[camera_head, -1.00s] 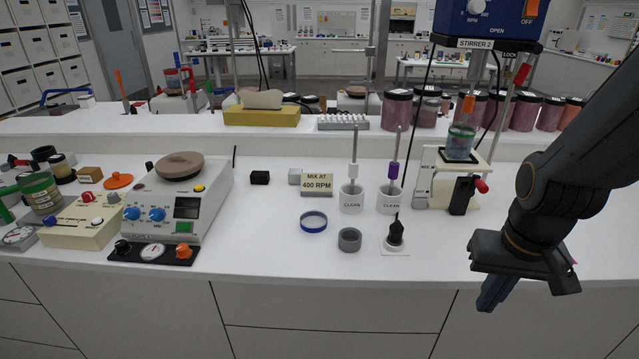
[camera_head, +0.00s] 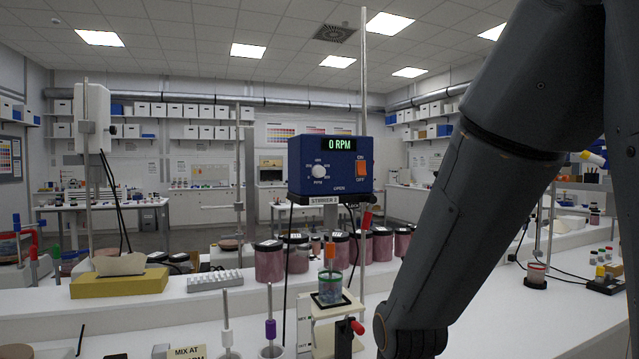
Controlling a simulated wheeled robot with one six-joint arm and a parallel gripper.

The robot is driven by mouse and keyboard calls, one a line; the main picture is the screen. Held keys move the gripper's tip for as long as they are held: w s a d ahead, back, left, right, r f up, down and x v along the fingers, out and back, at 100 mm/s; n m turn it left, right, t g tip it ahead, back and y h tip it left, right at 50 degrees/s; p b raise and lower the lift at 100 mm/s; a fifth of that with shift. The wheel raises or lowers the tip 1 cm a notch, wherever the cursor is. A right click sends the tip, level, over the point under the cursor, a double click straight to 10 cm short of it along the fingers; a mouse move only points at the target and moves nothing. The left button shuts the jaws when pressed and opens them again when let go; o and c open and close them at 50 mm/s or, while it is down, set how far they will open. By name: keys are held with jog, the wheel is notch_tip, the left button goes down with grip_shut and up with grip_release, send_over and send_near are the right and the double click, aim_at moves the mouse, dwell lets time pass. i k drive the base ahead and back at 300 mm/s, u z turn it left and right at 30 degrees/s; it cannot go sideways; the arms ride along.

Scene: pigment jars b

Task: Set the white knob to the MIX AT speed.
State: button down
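The white knob (camera_head: 319,171) is on the front of the blue stirrer head (camera_head: 297,180), in the middle of the head view. Small numbers ring the knob, too small to read surely. The green display (camera_head: 338,144) above reads 0 RPM. An orange ON/OFF switch (camera_head: 361,173) is to the knob's right. The MIX AT sign (camera_head: 187,352) is cut off at the bottom edge; earlier it read 400 RPM. My arm comes down from the upper right, to the right of the stirrer and apart from the knob. My gripper is below the picture, out of view.
Below the stirrer head, a small beaker (camera_head: 330,288) stands on a platform with a red-handled clamp (camera_head: 357,327). Metal rods rise in the cups at bottom. Several dark-lidded jars (camera_head: 269,261) line the back ledge. The space before the knob looks clear.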

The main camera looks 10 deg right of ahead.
aim_at(318, 172)
jog(key=z, duration=0.05)
jog(key=k, duration=0.5)
jog(key=u, duration=1.4)
jog(key=i, duration=0.9)
jog(key=z, duration=1.75)
